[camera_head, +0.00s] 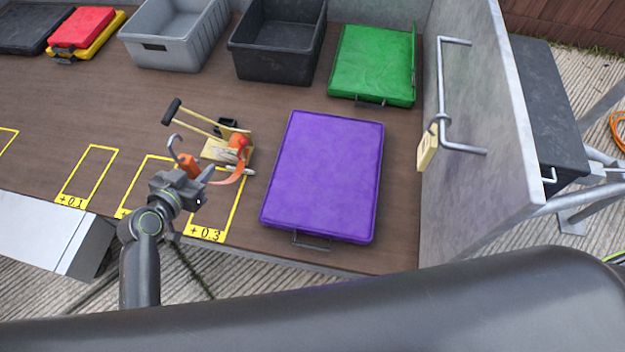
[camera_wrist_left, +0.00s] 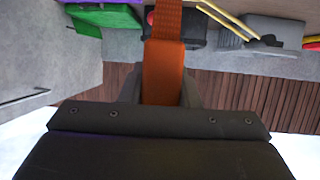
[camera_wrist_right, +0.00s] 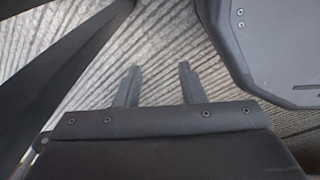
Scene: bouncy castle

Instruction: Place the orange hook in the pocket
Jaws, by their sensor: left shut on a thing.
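The orange hook (camera_head: 188,165) has an orange body, a bent grey metal hook and an orange strap. It is above the brown table at the left of centre in the head view. My left gripper (camera_head: 192,184) is shut on its orange part, which also fills the space between the fingers in the left wrist view (camera_wrist_left: 163,75). The strap (camera_head: 228,180) runs right to a red roll (camera_head: 238,142) by a yellow-framed device with a black handle (camera_head: 171,111). My right gripper (camera_wrist_right: 157,82) is open and empty over ribbed flooring. I cannot identify the pocket.
A purple case (camera_head: 325,175) lies right of the hook. A green case (camera_head: 372,65), a black bin (camera_head: 277,66) and a grey bin (camera_head: 178,50) stand behind. Yellow outlines mark the table's front. A grey panel (camera_head: 500,110) with a handle bounds the right.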

